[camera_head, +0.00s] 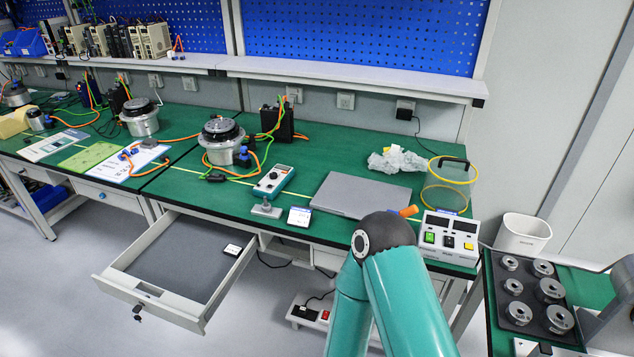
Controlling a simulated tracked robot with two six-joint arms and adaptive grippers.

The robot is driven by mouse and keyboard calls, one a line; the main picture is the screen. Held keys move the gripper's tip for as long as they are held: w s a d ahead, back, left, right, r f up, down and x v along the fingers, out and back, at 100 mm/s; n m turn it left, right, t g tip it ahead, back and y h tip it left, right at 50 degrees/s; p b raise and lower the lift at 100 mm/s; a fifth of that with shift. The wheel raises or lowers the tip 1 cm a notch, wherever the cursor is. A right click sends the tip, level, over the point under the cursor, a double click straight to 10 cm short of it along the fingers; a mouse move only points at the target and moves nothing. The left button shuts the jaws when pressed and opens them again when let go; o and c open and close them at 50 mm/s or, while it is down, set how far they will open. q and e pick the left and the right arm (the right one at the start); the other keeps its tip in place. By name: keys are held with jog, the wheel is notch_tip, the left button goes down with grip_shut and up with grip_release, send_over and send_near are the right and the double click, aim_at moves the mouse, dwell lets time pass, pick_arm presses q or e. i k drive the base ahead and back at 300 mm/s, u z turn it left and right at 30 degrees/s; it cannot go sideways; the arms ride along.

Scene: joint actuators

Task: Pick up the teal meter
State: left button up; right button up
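The teal meter (273,181), a handheld unit with a white face and a small display, lies on the green bench top near its front edge, left of the closed grey laptop (359,195). A small metal bracket-like piece (266,209) sits just in front of it. One of my teal arms rises from the bottom of the view, its dark elbow in front of the bench edge and right of the meter. Neither of my grippers shows in the view.
An open drawer (150,290) juts out below the bench. Round metal actuators (221,142) with orange cables stand behind the meter. A dark tray (527,293) holds several metal parts.

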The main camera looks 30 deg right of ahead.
aim_at(269, 188)
jog(key=z, duration=0.15)
jog(key=i, duration=0.85)
